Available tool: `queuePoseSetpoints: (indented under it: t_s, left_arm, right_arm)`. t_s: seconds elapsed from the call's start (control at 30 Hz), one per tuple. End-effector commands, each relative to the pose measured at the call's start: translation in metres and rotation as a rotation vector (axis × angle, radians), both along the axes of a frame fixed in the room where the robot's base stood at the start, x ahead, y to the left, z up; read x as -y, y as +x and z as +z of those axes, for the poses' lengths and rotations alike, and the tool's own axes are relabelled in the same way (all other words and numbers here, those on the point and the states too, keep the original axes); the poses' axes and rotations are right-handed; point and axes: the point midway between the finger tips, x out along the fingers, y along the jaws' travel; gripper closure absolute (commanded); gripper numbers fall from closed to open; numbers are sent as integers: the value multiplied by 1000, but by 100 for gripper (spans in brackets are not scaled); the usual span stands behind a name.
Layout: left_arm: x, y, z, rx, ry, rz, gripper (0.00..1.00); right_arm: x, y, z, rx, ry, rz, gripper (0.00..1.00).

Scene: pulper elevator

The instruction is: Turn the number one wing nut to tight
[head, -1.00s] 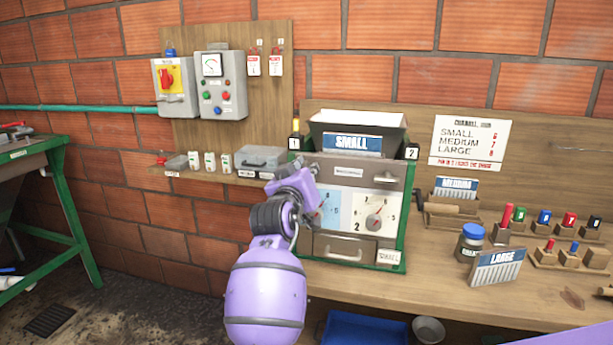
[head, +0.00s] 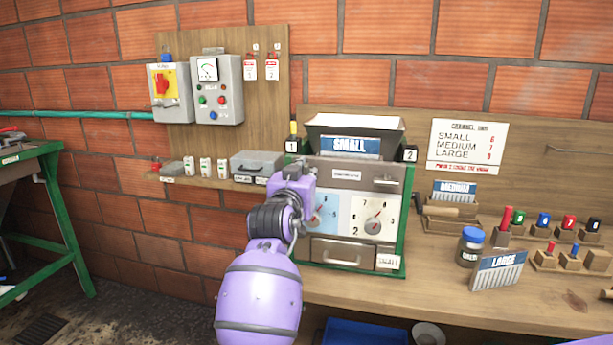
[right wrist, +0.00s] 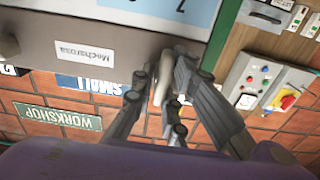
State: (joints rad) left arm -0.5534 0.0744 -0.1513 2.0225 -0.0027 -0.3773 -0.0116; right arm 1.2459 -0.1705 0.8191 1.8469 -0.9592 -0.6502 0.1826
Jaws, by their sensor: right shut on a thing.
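The grey machine (head: 345,255) with a green frame stands on the bench, its front plate carrying two numbered dials. The number one tag (head: 292,146) is at its upper left, and the number two tag (head: 410,153) at its upper right. In the right wrist view, my right gripper (right wrist: 165,78) is shut on a small pale grey piece, the number one wing nut (right wrist: 163,90), at the edge of the front plate. In the head view, my right gripper (head: 306,169) hides this nut. The matching number two wing nut (head: 386,181) shows at the plate's right. My left gripper is out of view.
A grey metal box (head: 257,163) sits on the shelf just left of my right wrist. Switch boxes (head: 216,90) hang on the board behind. A jar (head: 470,247), a LARGE comb-like plate (head: 497,270) and coloured plugs stand on the bench at right.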

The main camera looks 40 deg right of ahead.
Motion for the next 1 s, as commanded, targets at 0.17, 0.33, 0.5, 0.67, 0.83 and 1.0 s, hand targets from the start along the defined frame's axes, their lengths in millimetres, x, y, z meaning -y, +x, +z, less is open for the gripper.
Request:
queuePoseSetpoints:
  t_s: [0.17, 0.33, 0.5, 0.67, 0.83, 1.0]
  left_arm:
    - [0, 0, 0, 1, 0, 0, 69]
    - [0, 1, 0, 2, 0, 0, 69]
    - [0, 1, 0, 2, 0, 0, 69]
    - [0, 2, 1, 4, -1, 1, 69]
    - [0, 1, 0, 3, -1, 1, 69]
    - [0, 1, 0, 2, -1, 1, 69]
  right_arm:
    - [-1, 1, -2, 0, 5, 2, 100]
    - [-1, 1, -1, 0, 4, 2, 72]
    - [0, 0, -1, -1, 2, 1, 68]
    - [-1, 0, 0, 0, 1, 1, 68]
    - [-12, -9, -1, 0, 1, 1, 68]
    - [-39, -31, -2, 0, 5, 3, 68]
